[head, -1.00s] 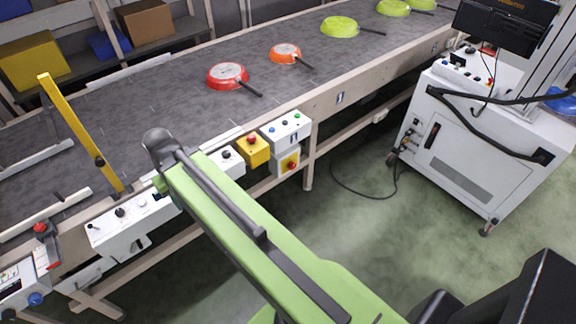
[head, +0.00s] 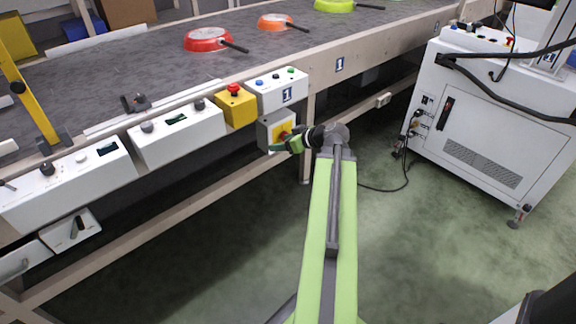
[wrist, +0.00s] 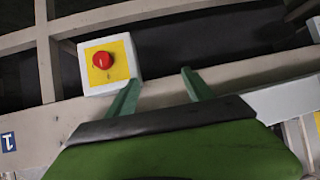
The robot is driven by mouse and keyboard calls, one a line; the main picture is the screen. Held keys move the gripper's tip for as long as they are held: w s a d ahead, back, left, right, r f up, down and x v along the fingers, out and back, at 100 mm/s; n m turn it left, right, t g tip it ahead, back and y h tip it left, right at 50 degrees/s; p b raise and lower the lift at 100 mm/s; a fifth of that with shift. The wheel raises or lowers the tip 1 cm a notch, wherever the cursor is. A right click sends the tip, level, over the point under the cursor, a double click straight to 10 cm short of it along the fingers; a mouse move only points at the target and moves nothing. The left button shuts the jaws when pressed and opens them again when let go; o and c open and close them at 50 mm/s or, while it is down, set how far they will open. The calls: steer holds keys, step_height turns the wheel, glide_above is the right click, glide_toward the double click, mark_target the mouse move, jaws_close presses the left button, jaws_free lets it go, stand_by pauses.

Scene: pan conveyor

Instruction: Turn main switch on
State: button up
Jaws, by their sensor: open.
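The main switch is a red knob on a yellow plate, on a small light box (head: 264,134) under the conveyor's side. In the head view my gripper is in front of this box and partly hides the knob. In the wrist view the red knob (wrist: 102,60) and yellow plate (wrist: 120,66) show clearly. My gripper (wrist: 160,77) is open and empty, with two green fingers pointing toward the box's side of the conveyor. The knob lies left of the gap between the fingers, beyond the left fingertip. I cannot tell whether the left finger touches the box.
A yellow box with a red button (head: 236,106) and a white button box (head: 277,90) sit just above the switch. White control panels (head: 178,136) run along the conveyor (head: 345,68) to the left. A white cabinet (head: 490,120) stands at the right, with open floor before it.

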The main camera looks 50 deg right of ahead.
steer(key=s+d+f+t+h+b, duration=0.2)
steer(key=s+d+f+h+b, duration=0.15)
steer(key=s+d, duration=0.45)
steer(key=d+b+x, duration=0.1)
steer(key=b+x, duration=0.6)
steer(key=x, duration=1.2)
steer(key=shift+m, duration=0.3)
steer(key=shift+s+y, duration=0.1)
steer(key=shift+y, duration=0.15)
jaws_close()
